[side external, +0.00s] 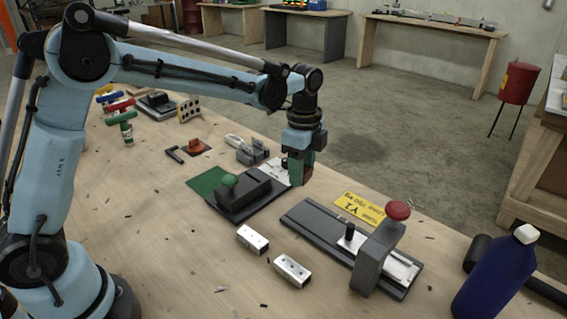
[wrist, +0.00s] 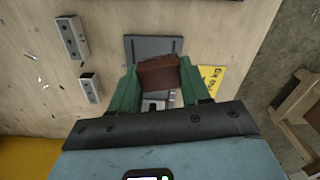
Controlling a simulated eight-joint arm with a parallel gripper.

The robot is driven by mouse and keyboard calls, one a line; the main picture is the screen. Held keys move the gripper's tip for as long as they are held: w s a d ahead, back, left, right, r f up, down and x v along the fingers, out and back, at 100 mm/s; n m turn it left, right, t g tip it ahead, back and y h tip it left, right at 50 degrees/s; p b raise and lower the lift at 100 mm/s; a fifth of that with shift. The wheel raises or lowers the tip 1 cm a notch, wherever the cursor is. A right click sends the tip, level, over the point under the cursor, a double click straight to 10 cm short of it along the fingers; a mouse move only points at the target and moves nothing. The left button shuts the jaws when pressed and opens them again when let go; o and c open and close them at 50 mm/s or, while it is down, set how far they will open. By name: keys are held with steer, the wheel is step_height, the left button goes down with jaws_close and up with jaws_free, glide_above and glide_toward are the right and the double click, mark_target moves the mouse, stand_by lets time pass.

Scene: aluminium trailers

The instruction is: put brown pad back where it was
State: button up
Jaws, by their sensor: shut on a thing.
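The brown pad (wrist: 160,75) is a dark reddish-brown block in the wrist view, between the two green fingers of my gripper (wrist: 158,88), which is shut on it. In the side view my gripper (side external: 296,172) points down at the far right end of the green-and-black fixture (side external: 243,196). In the wrist view, a dark grey plate (wrist: 150,46) shows just beyond the pad.
A dark fixture with a red knob (side external: 398,210) stands to the right, beside a yellow label (side external: 359,208). Two aluminium blocks (side external: 252,239) (side external: 291,270) lie in front. A blue bottle (side external: 496,277) stands at the right. An orange-brown piece (side external: 197,147) lies farther left.

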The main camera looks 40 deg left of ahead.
mark_target(211, 181)
steer(key=a+n, duration=0.1)
steer(key=a, duration=0.3)
steer(key=s+a+n, duration=0.1)
steer(key=a, duration=0.4)
steer(key=s+a+n, duration=0.1)
steer(key=a, duration=0.3)
steer(key=shift+s+a+f, duration=0.15)
steer(key=shift+s+a, duration=0.05)
steer(key=shift+a, duration=0.1)
steer(key=s+a+f+n, duration=0.1)
steer(key=s+a, duration=0.1)
steer(key=a, duration=0.1)
steer(key=s+a+f+n, duration=0.1)
steer(key=a+f, duration=0.1)
steer(key=a, duration=0.2)
steer(key=s+a+f+n, duration=0.1)
steer(key=s+a, duration=0.1)
steer(key=a, duration=0.2)
steer(key=shift+s+f, duration=0.2)
steer(key=shift+s, duration=0.15)
steer(key=shift+f, duration=2)
steer(key=shift+f, duration=0.1)
steer(key=o, duration=1.1)
